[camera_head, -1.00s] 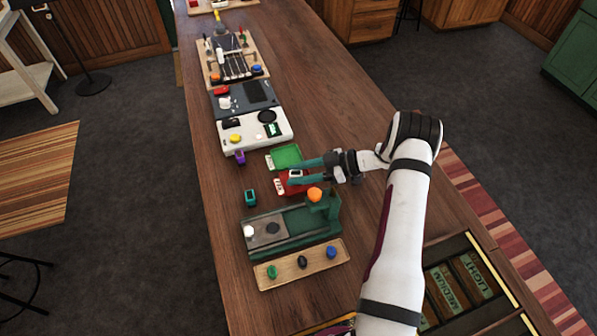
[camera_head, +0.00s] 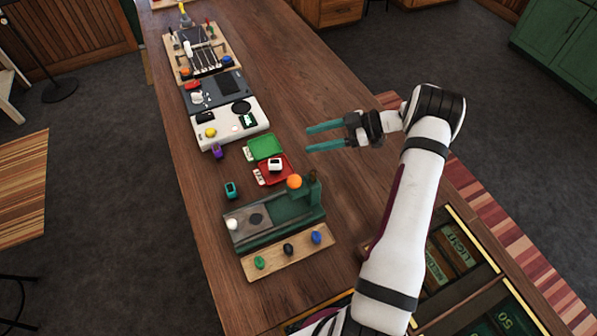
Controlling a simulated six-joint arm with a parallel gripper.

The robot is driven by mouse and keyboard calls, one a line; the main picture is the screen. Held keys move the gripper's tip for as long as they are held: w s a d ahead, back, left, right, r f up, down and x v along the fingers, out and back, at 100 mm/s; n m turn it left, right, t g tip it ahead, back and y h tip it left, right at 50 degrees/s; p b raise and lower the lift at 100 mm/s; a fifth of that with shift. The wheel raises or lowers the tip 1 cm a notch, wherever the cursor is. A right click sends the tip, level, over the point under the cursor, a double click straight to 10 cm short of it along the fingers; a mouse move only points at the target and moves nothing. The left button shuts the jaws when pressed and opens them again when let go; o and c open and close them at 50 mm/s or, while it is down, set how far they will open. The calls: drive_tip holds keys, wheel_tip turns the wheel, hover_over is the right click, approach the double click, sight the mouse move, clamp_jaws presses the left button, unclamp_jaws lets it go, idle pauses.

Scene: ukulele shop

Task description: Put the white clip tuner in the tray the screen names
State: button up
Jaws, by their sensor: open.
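The white clip tuner (camera_head: 275,164), with a dark face, sits in the red tray (camera_head: 285,177). The green tray (camera_head: 264,147) lies just beyond the red one and looks empty. My gripper (camera_head: 308,139) is open and empty, to the right of the trays and apart from the tuner, its two teal fingers pointing left. A small dark screen with green on it (camera_head: 247,120) is on the white device; its text is too small to read. A teal clip tuner (camera_head: 231,190) and a purple one (camera_head: 217,151) stand on the counter to the left.
A green fixture (camera_head: 290,213) with an orange ball (camera_head: 294,181) stands in front of the red tray. A wooden strip (camera_head: 285,255) with several coloured pieces lies nearer. The counter right of the trays is clear.

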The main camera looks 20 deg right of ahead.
drive_tip(key=w+d+r+m+t+h, duration=0.1)
drive_tip(key=w+r+m+t+h, duration=0.2)
drive_tip(key=w+r+m+h, duration=0.5)
drive_tip(key=w+r+m+t+h, duration=0.1)
drive_tip(key=w+r+t+h, duration=0.3)
drive_tip(key=r, duration=0.7)
drive_tip(key=s+a+f+m+g, duration=0.1)
drive_tip(key=s+a+m+g, duration=0.2)
drive_tip(key=s+a, duration=0.4)
drive_tip(key=s+a+f+m+g+y, duration=0.1)
drive_tip(key=s+a+g, duration=0.5)
drive_tip(key=s, duration=1.5)
drive_tip(key=s+a+f+m+g+y, duration=0.1)
drive_tip(key=s+a+m+g, duration=0.3)
drive_tip(key=s+a, duration=0.5)
drive_tip(key=s+f+m, duration=0.1)
drive_tip(key=s, duration=0.4)
drive_tip(key=shift+s+f, duration=0.15)
drive_tip(key=shift+f, duration=0.15)
